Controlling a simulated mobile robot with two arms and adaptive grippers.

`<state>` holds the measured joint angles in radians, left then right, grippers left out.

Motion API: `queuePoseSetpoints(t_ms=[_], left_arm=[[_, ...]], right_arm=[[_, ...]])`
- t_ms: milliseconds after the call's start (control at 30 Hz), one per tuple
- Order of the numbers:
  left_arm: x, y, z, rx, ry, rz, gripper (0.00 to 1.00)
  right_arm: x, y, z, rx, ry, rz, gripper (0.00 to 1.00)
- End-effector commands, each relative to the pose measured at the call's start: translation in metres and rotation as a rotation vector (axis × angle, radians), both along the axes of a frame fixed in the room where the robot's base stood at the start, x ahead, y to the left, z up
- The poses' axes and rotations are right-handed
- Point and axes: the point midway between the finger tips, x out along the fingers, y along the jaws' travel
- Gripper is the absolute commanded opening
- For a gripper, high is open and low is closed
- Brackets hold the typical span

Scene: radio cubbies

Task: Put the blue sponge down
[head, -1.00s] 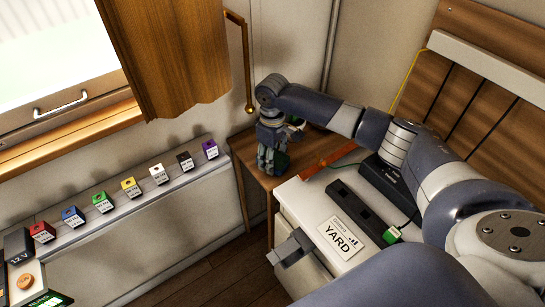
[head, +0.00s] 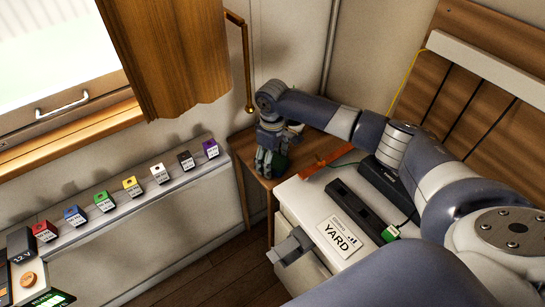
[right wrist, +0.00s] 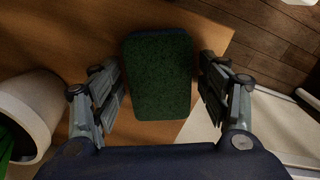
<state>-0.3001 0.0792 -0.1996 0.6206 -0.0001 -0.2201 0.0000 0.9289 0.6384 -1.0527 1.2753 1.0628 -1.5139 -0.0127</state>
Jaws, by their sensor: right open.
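The sponge (right wrist: 158,75) lies on the small wooden table (right wrist: 60,45) in the right wrist view. Its dark green face is toward the camera, with a little blue at its top edge. My right gripper (right wrist: 165,92) is open, with one finger on each side of the sponge and a gap on both sides. In the head view, my right gripper (head: 268,165) points down over the corner table, and its hand mostly hides the sponge. My left gripper is not in view.
A white pot (right wrist: 32,105) with something green inside stands left of the gripper. A white cabinet (head: 296,205) with a YARD label (head: 340,236) adjoins the table. Several coloured tagged blocks line the ledge (head: 140,220) at left.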

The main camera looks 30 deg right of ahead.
Motion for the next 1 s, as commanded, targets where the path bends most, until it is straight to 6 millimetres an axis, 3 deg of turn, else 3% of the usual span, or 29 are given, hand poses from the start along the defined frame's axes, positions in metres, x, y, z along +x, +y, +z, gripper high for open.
queuePoseSetpoints(t_ms=[267, 400, 700, 1000], left_arm=[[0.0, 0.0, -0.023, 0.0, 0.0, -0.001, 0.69], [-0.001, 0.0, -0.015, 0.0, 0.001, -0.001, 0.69], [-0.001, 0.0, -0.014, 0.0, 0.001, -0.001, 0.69], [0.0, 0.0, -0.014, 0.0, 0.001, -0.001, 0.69]], right_arm=[[0.001, -0.001, -0.004, 0.0, -0.004, -0.001, 0.69], [0.002, 0.0, 0.038, 0.001, -0.006, 0.001, 0.69], [0.001, 0.0, 0.11, 0.001, -0.004, 0.0, 0.69], [0.001, 0.0, 0.152, 0.001, -0.001, 0.0, 0.69]])
